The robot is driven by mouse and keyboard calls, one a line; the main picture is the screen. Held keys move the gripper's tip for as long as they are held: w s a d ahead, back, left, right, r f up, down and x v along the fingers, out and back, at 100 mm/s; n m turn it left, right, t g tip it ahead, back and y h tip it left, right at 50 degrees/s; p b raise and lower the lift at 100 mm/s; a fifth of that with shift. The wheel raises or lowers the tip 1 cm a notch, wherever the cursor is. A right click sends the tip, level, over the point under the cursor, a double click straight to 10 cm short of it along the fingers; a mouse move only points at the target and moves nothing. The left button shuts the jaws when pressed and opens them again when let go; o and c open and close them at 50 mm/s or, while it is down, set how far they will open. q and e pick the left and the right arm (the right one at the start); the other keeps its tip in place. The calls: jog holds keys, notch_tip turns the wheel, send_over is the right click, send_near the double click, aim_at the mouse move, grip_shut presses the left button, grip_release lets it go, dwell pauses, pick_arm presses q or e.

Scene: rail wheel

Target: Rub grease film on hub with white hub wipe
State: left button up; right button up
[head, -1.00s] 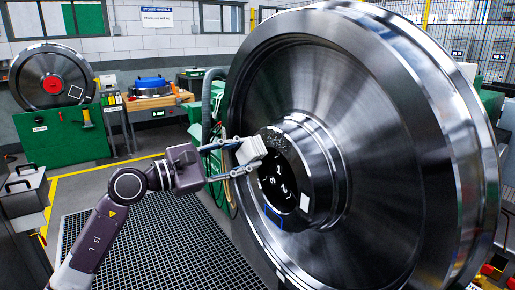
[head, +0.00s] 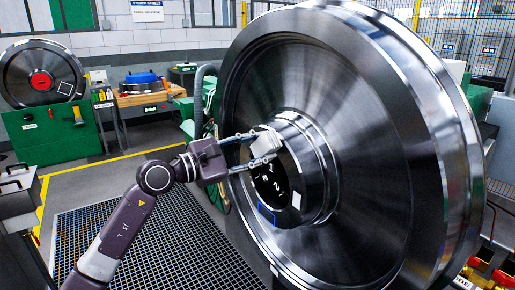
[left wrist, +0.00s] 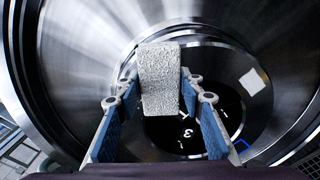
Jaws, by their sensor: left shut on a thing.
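The large steel wheel (head: 365,150) stands upright, with its raised hub (head: 313,165) facing left. The hub's black end face (head: 268,186) carries white marks, a blue outlined rectangle and a white square. My left gripper (head: 264,146) is shut on the white hub wipe (head: 270,139), a pale block at the upper left of the hub face. The wipe also shows between the fingers in the left wrist view (left wrist: 160,80), in front of the hub. I cannot tell whether it touches. I cannot make out the grease film now; the wipe and fingers cover that area. My right gripper is not in view.
A floor grating (head: 165,245) lies below my left arm. A second wheel (head: 42,75) stands at the back left on a green stand (head: 50,135). A wooden bench (head: 145,97) with a blue-topped item stands behind. Red and yellow parts (head: 490,268) are at lower right.

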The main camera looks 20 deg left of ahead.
pick_arm(q)
jog(key=shift+x, duration=1)
dwell(0.4)
jog(key=shift+a, duration=0.1)
